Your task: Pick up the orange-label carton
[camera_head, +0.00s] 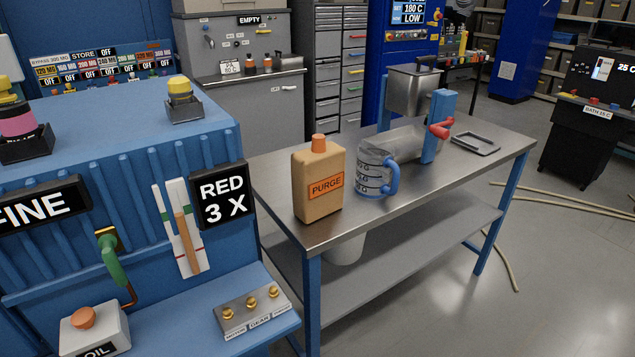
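The carton with the orange label (319,182) stands upright near the left front corner of the steel-topped table (420,192). It is a tan, bottle-like container with an orange cap, and its orange label reads PURGE. A clear measuring jug with a blue handle (374,176) stands just right of it, and the gap between them is narrow. Neither of my grippers shows in the head view.
A blue machine with a RED 3 X sign (222,196) fills the left foreground, close to the table's left end. A hopper with a red-handled blue post (437,126) and a grey tray (474,143) stand on the table. Floor at the right front is mostly clear.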

